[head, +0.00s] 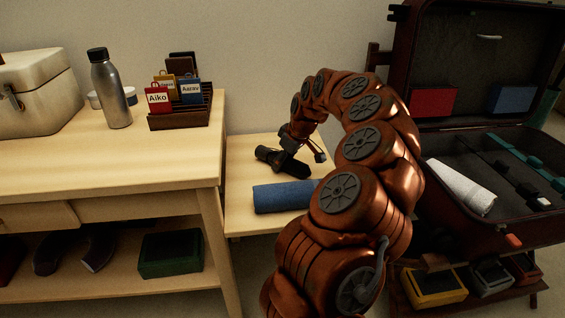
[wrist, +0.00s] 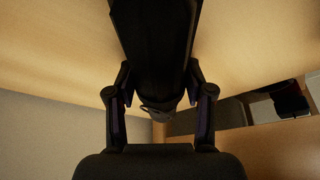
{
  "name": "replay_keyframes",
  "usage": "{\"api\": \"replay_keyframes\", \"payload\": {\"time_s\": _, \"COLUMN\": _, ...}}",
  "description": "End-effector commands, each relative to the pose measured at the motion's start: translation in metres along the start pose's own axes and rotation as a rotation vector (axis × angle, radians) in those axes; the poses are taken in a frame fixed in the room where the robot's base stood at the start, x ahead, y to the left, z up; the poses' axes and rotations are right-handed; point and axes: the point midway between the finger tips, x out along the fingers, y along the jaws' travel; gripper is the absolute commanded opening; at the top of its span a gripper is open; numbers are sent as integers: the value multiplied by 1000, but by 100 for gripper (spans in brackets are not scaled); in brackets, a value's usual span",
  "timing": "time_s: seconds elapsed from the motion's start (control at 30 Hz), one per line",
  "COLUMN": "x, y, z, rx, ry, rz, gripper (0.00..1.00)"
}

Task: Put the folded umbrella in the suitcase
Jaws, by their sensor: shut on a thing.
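The folded umbrella (head: 270,156) is a short black roll at the low wooden side table, behind a blue roll. My gripper (head: 294,157) is shut around its middle; whether the umbrella touches the tabletop I cannot tell. In the wrist view the umbrella (wrist: 155,45) runs as a dark bar between the two fingers of my gripper (wrist: 158,100). The open suitcase (head: 520,236) stands at the right, lid raised against the wall side. A white rolled towel (head: 461,186) lies in the left of its base. My arm hides part of its left side.
The blue roll (head: 283,197) lies on the side table (head: 240,222) in front of the umbrella. The taller bench (head: 120,165) at left holds a steel bottle (head: 110,90), a tag rack (head: 180,119) and a cream case (head: 40,95). Teal straps (head: 520,160) cross the suitcase base.

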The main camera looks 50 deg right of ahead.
Motion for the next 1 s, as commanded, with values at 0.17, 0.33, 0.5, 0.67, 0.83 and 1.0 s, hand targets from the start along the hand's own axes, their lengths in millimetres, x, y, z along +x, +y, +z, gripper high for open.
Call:
{"api": "replay_keyframes", "payload": {"time_s": 0.17, "x": 0, "y": 0, "z": 0, "rx": 0, "ry": 0, "rz": 0, "gripper": 16}}
{"api": "replay_keyframes", "payload": {"time_s": 0.33, "x": 0, "y": 0, "z": 0, "rx": 0, "ry": 0, "rz": 0, "gripper": 0}}
{"api": "replay_keyframes", "payload": {"time_s": 0.5, "x": 0, "y": 0, "z": 0, "rx": 0, "ry": 0, "rz": 0, "gripper": 0}}
{"api": "replay_keyframes", "payload": {"time_s": 0.67, "x": -7, "y": 0, "z": -3, "rx": 0, "ry": -1, "rz": 0, "gripper": 0}}
{"api": "replay_keyframes", "payload": {"time_s": 0.83, "x": -27, "y": 0, "z": -11, "rx": 0, "ry": 0, "rz": 1, "gripper": 0}}
{"api": "replay_keyframes", "payload": {"time_s": 1.0, "x": -57, "y": 1, "z": -24, "rx": -1, "ry": 2, "rz": 5, "gripper": 0}}
